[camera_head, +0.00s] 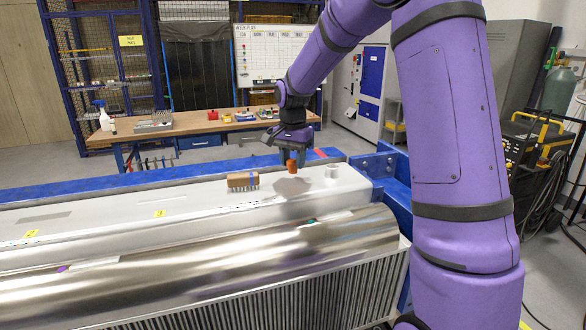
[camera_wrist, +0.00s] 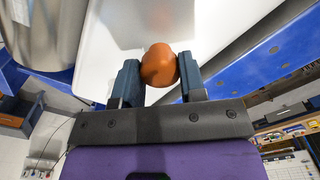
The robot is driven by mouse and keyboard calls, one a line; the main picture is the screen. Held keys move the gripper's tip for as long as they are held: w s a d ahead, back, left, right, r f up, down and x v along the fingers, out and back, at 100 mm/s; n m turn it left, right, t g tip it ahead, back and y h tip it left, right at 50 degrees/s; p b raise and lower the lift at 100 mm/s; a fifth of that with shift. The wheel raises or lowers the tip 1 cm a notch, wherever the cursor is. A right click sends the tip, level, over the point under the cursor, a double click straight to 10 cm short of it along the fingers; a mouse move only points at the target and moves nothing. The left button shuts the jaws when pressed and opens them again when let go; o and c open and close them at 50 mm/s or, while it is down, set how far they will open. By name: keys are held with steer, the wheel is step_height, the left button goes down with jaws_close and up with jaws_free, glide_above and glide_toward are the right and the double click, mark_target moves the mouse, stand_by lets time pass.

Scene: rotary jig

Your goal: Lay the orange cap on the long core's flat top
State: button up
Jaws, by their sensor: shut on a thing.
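The orange cap (camera_head: 292,167) is held between the fingers of my gripper (camera_head: 291,153), above the pale flat-topped surface (camera_head: 110,212). In the wrist view the cap (camera_wrist: 159,65) is rounded, and both fingers of my gripper (camera_wrist: 158,78) press its sides. A darker shadow lies on the pale surface below the cap, and a gap shows under it. A small white cylinder (camera_head: 332,172) stands upright to the right of the cap. I cannot tell for sure which piece is the long core.
A shiny metal cylinder (camera_head: 200,264) lies along the front, also at left in the wrist view (camera_wrist: 38,30). A wooden-backed brush (camera_head: 243,181) lies left of the cap. A blue frame (camera_head: 385,165) borders the right end. A workbench (camera_head: 190,125) stands behind.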

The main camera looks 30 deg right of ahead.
steer(key=shift+f, duration=1.25)
steer(key=shift+f, duration=0.2)
steer(key=o, duration=0.9)
steer(key=shift+r, duration=0.1)
